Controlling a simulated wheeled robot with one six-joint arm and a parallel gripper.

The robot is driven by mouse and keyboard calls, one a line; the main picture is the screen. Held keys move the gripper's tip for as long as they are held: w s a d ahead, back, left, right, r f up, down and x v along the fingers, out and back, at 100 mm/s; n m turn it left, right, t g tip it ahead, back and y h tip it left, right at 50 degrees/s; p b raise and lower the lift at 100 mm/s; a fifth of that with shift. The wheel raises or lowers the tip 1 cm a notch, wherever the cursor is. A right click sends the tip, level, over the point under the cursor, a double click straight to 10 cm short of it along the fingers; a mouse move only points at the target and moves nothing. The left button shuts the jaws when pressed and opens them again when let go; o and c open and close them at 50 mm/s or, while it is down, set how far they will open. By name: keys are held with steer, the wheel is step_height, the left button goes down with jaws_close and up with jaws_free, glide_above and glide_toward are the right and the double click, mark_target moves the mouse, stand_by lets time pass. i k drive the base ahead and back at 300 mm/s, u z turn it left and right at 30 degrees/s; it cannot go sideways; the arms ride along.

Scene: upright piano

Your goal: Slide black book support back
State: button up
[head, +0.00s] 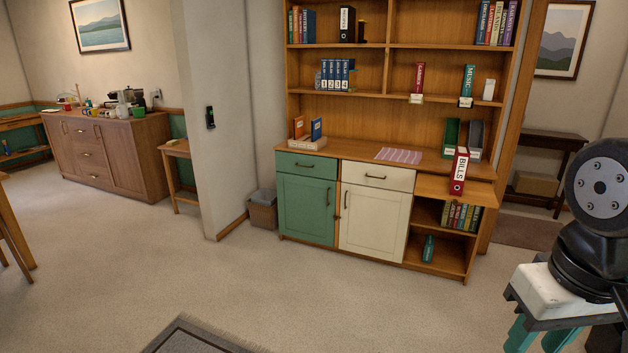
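A small dark upright piece (361,31), which may be the black book support, stands on the upper left shelf just right of a black binder (346,24). It is small in the head view and its exact shape is hard to tell. My gripper (540,338) is at the lower right, far in front of the shelf unit and apart from it. Its teal fingers are cut off by the bottom edge, so their tips and opening are hidden.
The wooden shelf unit (345,110) stands over a cabinet with a green door (306,208) and a white door (373,218). A red BILLS binder (459,172) stands on a pulled-out board at right. A waste bin (262,210) is left.

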mark_target(363, 33)
steer(key=i, duration=3.95)
steer(key=z, duration=0.2)
